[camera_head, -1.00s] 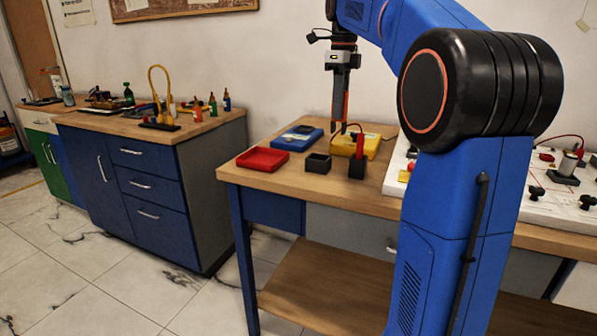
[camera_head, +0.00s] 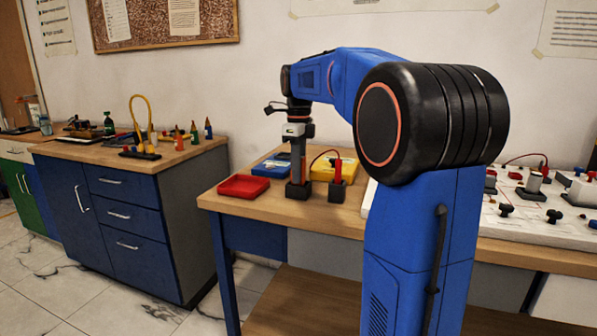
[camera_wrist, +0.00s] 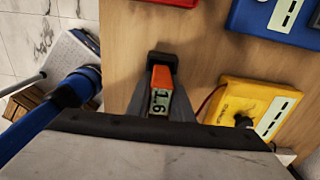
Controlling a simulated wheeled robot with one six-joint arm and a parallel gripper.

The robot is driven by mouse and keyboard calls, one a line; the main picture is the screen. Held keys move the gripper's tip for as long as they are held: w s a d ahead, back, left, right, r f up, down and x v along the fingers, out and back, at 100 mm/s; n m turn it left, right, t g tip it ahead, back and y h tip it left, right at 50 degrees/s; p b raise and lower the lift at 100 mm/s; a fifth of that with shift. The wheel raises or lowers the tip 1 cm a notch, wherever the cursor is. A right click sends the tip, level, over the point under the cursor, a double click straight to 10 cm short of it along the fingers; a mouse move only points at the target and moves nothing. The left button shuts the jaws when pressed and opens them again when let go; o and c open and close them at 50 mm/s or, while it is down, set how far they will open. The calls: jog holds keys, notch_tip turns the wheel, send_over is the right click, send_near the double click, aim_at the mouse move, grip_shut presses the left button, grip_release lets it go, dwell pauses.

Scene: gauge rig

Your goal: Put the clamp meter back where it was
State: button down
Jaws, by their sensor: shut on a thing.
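The clamp meter (camera_wrist: 163,77) shows in the wrist view as an orange body with a small grey digital display. My gripper (camera_head: 298,172) is shut on it and points straight down over the workbench. It also shows in the wrist view (camera_wrist: 164,100), with the meter between its fingers. Directly below is the black square holder (camera_head: 298,191), whose dark rim also shows in the wrist view (camera_wrist: 161,56). The meter's lower end appears to be in the holder's opening; how deep it sits is hidden.
A second black holder (camera_head: 337,193) with a red probe stands just right. A white board (camera_head: 545,212) with terminals fills the right.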

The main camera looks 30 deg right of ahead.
jog(key=shift+f, duration=0.1)
jog(key=c, duration=1.6)
grip_release()
jog(key=shift+o, duration=0.2)
notch_tip(320, 180, up, 12)
jog(key=shift+r, duration=0.15)
jog(key=s+a+f+n+t, duration=0.1)
jog(key=s+a+f+n, duration=0.4)
jog(key=s+f+n, duration=0.4)
jog(key=s+a+f+n+t, duration=0.2)
jog(key=s+a+f+n, duration=0.3)
jog(key=s+f+n, duration=0.5)
jog(key=s+a+f+n+t, duration=0.1)
jog(key=s+a+f+n, duration=0.4)
jog(key=s+f+n, duration=0.4)
notch_tip(320, 180, down, 2)
jog(key=shift+s+a+f+t, duration=0.1)
jog(key=shift+s+a+t, duration=0.3)
jog(key=shift+s, duration=0.7)
